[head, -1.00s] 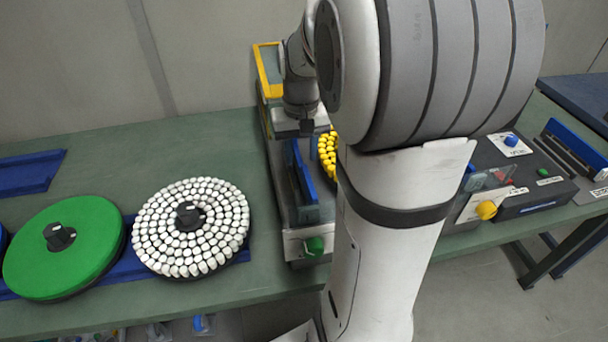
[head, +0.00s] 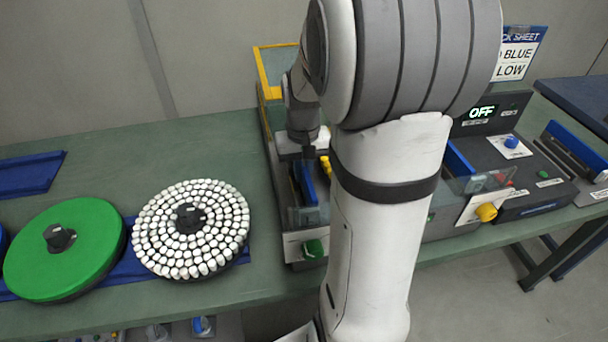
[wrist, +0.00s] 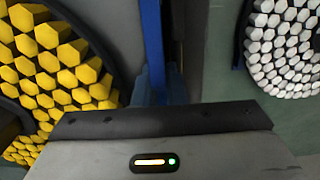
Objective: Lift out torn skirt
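My gripper (head: 306,152) points down over the open-topped machine bay and is close to an upright blue plate (head: 308,184). In the wrist view the blue plate (wrist: 152,45) runs edge-on up the middle, just beyond the dark-edged gripper body. The fingertips are not clear there, so I cannot tell whether they grip it. A yellow-studded disc (wrist: 45,65) with a dark curved band around it lies to the left in the wrist view; my arm hides nearly all of it in the head view. I cannot make out which part is the torn skirt.
A white-studded disc (head: 190,228) and a green disc (head: 64,248) sit on blue holders at left on the green bench (head: 120,160). A green knob (head: 313,249) is on the bay's front. A dark box at right shows an OFF display (head: 482,112).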

